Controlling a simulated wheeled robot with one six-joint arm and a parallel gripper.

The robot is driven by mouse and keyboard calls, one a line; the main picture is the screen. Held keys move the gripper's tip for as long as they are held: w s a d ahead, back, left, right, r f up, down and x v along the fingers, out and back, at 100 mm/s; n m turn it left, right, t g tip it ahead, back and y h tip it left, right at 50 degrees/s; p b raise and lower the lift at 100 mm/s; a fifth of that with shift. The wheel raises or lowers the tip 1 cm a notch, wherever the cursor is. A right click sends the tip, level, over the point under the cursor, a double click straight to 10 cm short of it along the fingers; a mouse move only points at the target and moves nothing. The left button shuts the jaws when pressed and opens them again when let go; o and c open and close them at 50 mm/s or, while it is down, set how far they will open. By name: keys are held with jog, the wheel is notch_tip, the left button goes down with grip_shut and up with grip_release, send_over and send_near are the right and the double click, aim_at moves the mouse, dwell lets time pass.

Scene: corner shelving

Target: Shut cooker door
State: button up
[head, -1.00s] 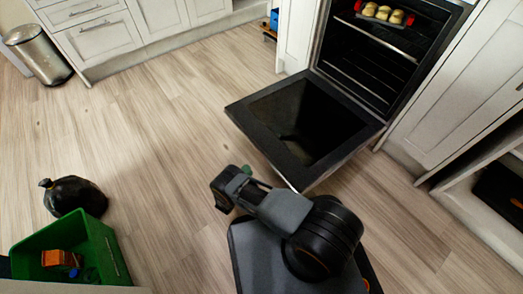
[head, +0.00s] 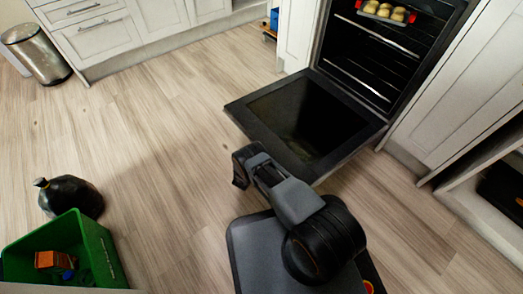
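The cooker door (head: 303,119) is hinged down and lies open, close to level, in front of the oven. The oven cavity (head: 375,62) is dark, with wire racks inside. A red tray (head: 392,20) with several pale buns sits on the upper rack. My gripper (head: 240,170) is left of the door's near corner and appears apart from it, though the gap in depth is hard to judge. My arm covers a little of the floor by the door's near edge. Whether the fingers are open or shut does not show clearly.
A green crate (head: 106,250) with an orange item and other things stands at the lower left, beside a black bag (head: 70,197). A metal bin (head: 36,53) stands at the upper left by white cabinets. The wooden floor (head: 160,140) left of the door is clear.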

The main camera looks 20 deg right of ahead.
jog(key=shift+w+d, duration=0.15)
jog(key=shift+d, duration=0.05)
jog(key=shift+c, duration=0.4)
grip_shut()
jog(key=shift+r, duration=0.1)
